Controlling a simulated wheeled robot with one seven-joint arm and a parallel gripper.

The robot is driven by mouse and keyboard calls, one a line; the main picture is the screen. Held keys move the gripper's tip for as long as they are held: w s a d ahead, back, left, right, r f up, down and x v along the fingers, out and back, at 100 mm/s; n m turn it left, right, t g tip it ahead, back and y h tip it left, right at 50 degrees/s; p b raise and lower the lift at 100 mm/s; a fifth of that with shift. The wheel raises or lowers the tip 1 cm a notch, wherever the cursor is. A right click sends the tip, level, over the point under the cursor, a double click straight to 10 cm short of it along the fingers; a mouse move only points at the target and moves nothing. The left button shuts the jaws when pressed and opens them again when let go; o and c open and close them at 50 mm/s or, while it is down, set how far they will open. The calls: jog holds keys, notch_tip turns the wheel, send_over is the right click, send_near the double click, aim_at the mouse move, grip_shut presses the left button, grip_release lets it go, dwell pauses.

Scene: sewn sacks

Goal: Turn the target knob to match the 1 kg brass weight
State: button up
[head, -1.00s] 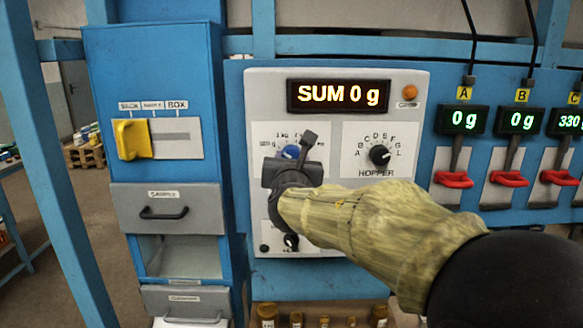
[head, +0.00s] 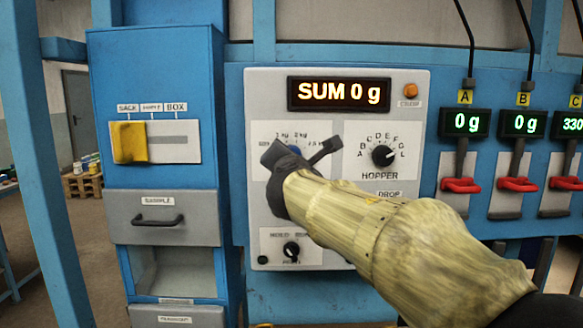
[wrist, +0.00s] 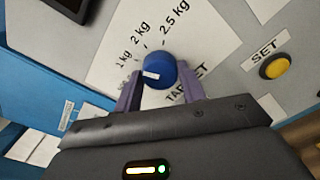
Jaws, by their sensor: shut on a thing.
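The blue target knob (wrist: 160,70) is between the two purple fingers of my gripper (wrist: 160,88) in the wrist view, one finger on each side. Its short white mark lies on the left half of the knob, toward the left finger. In the head view my gripper (head: 290,165) covers most of the knob, with only a little blue (head: 294,149) showing. I cannot make out a brass weight.
The panel (head: 410,225) carries a display (head: 338,94) reading SUM 0 g and a hopper knob (head: 383,155) to the right. A yellow SET button (wrist: 274,66) is right of the dial in the wrist view. A blue cabinet (head: 160,70) stands left.

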dwell(0.3)
jog(key=o, duration=1)
jog(key=s+b, duration=0.3)
jog(key=s, duration=1.2)
jog(key=shift+s+a+f+b, duration=0.1)
jog(key=shift+s+a+b, duration=0.05)
jog(key=shift+s+b, duration=0.25)
jog(key=shift+s+b, duration=0.75)
jog(key=shift+b, duration=0.3)
